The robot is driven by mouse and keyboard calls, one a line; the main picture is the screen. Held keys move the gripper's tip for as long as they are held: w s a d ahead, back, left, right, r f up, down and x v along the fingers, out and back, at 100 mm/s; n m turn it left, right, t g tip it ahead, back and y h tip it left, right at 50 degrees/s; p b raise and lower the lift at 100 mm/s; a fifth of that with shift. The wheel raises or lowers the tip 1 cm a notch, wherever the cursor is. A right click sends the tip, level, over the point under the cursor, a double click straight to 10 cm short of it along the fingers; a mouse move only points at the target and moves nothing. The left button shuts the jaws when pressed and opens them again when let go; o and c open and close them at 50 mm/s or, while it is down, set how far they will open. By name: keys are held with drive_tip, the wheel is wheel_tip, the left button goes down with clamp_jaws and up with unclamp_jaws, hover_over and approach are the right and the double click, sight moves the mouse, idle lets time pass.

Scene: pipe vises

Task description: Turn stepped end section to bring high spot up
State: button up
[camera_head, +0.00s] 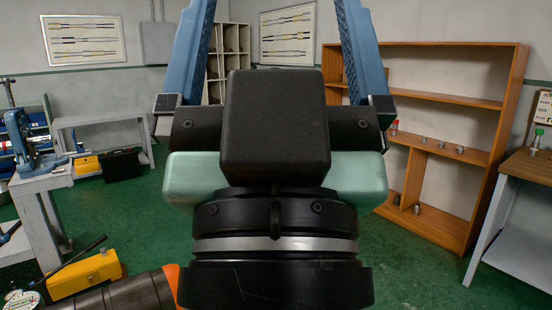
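My gripper (275,18) fills the middle of the head view, seen from behind with its black body close to the camera. Its two blue fingers stand wide apart on either side. Their tips are cut off by the top edge, and no object shows in the visible gap between them. I cannot make out the stepped end section; it may be out of frame or hidden behind my gripper. A blue vise (24,145) stands on a grey bench (40,181) at the left, apart from my gripper.
A wooden shelf (461,104) with small metal fittings stands at the right. A wood-topped table (530,172) at the far right bears a green-and-metal fitting (537,140). Open floor shows between.

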wheel_tip(320, 180, up, 14)
drive_tip(key=p, duration=1.1)
drive_tip(key=shift+f, duration=0.2)
idle(0.6)
